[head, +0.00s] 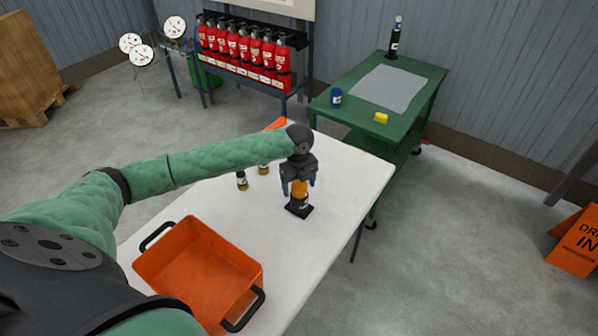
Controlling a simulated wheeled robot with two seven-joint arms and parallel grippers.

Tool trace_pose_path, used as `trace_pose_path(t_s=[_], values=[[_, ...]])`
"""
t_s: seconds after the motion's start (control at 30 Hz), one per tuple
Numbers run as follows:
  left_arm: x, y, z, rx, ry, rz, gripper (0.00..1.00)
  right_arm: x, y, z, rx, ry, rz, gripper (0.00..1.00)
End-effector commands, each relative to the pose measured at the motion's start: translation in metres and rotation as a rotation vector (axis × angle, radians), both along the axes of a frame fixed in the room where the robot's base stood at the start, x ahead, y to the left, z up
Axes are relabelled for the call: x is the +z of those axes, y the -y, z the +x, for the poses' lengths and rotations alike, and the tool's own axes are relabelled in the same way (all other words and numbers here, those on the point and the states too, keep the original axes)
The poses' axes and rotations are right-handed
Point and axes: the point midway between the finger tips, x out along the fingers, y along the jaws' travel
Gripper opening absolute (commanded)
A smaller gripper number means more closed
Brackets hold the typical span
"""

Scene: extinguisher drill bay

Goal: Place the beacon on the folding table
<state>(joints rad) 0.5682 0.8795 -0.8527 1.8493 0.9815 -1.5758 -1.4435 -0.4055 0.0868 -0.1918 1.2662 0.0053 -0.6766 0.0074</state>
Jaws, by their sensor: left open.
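The beacon (299,190) has an orange body on a black square base. It stands upright on the white folding table (345,172), toward its right side. My left gripper (298,186) is above the beacon, pointing down, with its fingers open on either side of the orange body. Its top is hidden by the gripper. I cannot tell whether the fingers touch it. My right gripper is not in view.
An orange tray (190,262) with black handles sits on the table's near left. A green cart (415,88) stands beyond the table. Red extinguishers (244,46) fill a rack at the back.

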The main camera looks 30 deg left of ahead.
Motion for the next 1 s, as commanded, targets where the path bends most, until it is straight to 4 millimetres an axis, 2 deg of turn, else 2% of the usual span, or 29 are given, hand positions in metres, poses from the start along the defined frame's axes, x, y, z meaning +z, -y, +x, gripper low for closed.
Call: trace_pose_path(t_s=[0.3, 0.5, 0.7, 1.0], values=[[0.052, -0.001, 0.000, 0.001, 0.003, -0.001, 0.77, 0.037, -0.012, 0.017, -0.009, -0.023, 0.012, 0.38], [0.078, 0.000, 0.000, 0.000, 0.002, -0.001, 0.77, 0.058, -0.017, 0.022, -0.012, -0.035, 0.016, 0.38], [0.088, 0.000, -0.001, 0.000, 0.000, 0.000, 0.77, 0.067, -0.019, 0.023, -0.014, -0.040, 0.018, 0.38], [0.089, -0.001, -0.001, 0.000, -0.001, -0.001, 0.77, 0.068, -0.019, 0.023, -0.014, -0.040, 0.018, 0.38]])
